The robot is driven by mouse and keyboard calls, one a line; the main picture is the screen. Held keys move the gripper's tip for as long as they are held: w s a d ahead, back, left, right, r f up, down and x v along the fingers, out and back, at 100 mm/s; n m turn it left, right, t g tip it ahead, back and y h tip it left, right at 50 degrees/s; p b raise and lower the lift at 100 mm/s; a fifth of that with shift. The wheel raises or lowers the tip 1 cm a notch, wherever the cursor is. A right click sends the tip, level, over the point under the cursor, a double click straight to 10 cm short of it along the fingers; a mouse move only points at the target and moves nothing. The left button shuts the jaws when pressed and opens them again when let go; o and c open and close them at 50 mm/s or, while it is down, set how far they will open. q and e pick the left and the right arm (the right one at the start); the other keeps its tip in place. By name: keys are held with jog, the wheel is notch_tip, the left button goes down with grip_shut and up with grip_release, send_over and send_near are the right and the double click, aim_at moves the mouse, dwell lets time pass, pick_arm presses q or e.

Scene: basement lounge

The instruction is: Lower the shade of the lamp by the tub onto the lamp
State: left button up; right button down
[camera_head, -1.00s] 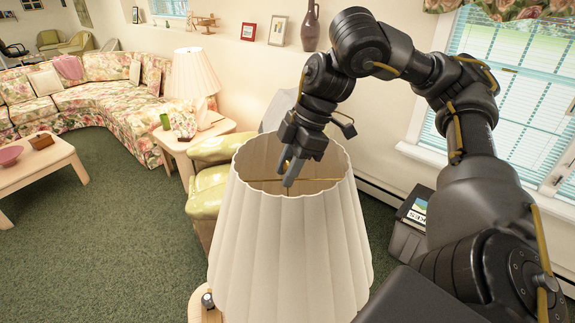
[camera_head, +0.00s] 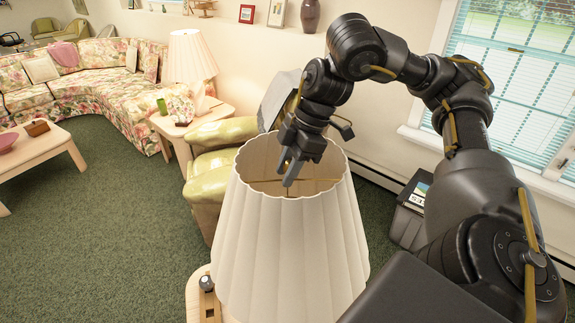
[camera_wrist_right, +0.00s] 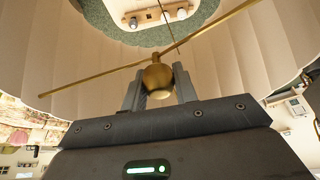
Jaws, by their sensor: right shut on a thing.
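The cream pleated lampshade (camera_head: 292,245) hangs upright in the middle of the head view, its open top facing up. My right gripper (camera_head: 288,172) reaches down into that top opening. In the right wrist view the gripper (camera_wrist_right: 158,92) is shut on the shade's brass knob (camera_wrist_right: 157,78), where thin brass spokes cross to the shade's wall. The lamp's stem and base are hidden behind the shade, so I cannot tell how far apart they are. The dark grey tub (camera_head: 407,222) stands on the floor right of the shade. My left gripper is out of view.
A green armchair (camera_head: 207,187) stands close behind. Another lit lamp (camera_head: 190,58) is on a side table farther back. Open carpet (camera_head: 100,240) lies left.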

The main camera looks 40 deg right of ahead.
jog(key=shift+f+b, duration=1.45)
jog(key=shift+f, duration=0.95)
jog(key=c, duration=1)
grip_release()
jog(key=shift+r, duration=0.1)
jog(key=p+v, duration=0.4)
jog(key=v, duration=0.6)
jog(key=shift+s+d+r, duration=0.1)
jog(key=shift+r, duration=0.2)
